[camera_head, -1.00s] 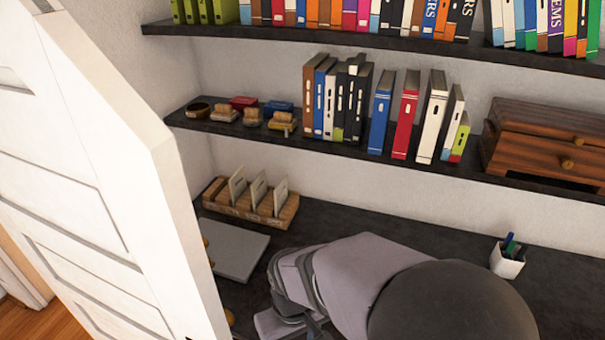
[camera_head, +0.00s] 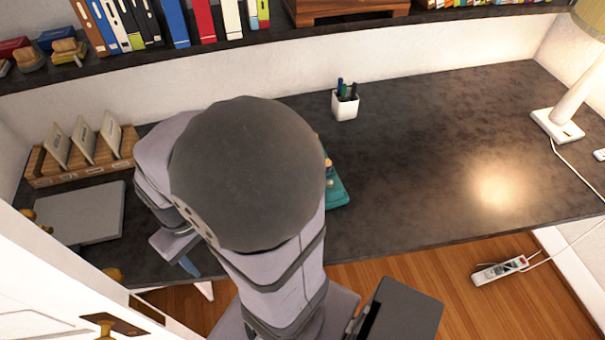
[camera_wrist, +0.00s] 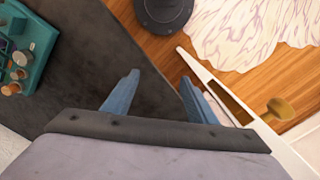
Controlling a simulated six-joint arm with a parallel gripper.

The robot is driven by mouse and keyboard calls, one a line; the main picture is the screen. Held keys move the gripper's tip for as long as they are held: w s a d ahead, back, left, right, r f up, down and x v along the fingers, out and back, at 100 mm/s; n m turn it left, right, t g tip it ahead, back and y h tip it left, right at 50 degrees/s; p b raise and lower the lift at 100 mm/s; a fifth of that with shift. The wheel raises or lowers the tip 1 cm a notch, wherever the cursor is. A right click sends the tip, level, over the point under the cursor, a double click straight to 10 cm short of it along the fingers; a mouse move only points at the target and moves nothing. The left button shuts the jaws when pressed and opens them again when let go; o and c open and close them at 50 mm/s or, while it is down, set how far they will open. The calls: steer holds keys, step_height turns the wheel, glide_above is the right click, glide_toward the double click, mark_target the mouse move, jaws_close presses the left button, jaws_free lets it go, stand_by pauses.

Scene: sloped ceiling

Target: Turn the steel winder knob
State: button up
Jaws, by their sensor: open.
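A teal board (camera_wrist: 32,62) with several small fittings lies on the dark desk at the left edge of the wrist view. A pale round fitting (camera_wrist: 20,58) on it may be the steel winder knob; it is too small to be sure. In the head view the teal board (camera_head: 338,192) shows only partly, as my arm hides most of it. My gripper (camera_wrist: 158,84) is open and empty, its blue fingers spread over the desk's front edge, well to the right of the board in the wrist view. In the head view one blue finger (camera_head: 189,265) shows beneath my arm.
A white door with a brass knob (camera_wrist: 280,108) stands close beside my gripper. The desk's middle right is clear.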

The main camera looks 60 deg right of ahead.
steer(key=s+d+f+m+b, duration=0.2)
steer(key=d+f+b, duration=0.1)
steer(key=d, duration=0.4)
steer(key=s+d+f+m+b, duration=0.1)
steer(key=d+f+m+b, duration=0.2)
steer(key=d+f, duration=0.3)
steer(key=s+d+f+m+b, duration=0.2)
steer(key=d+f+m+b, duration=0.1)
steer(key=d, duration=0.4)
steer(key=shift+s+d+f+g+b, duration=0.15)
steer(key=shift+f+b, duration=0.3)
steer(key=shift+b, duration=0.05)
steer(key=shift+s+d+f+g+b, duration=0.15)
steer(key=shift+f+b, duration=0.25)
steer(key=shift+b, duration=0.05)
steer(key=d+m, duration=0.1)
steer(key=d, duration=0.2)
steer(key=d+m+h+b, duration=0.1)
steer(key=d, duration=0.3)
steer(key=shift+r+h, duration=0.2)
steer(key=shift+h, duration=0.1)
steer(key=w+d+r+m+t+h, duration=0.1)
steer(key=w+d+r+m+h, duration=0.2)
steer(key=d+r+m, duration=0.2)
steer(key=d, duration=0.3)
steer(key=shift+w+d, duration=0.15)
steer(key=shift+w, duration=0.1)
steer(key=shift+p+x, duration=0.55)
steer(key=shift+x, duration=3.05)
steer(key=shift+c, duration=0.6)
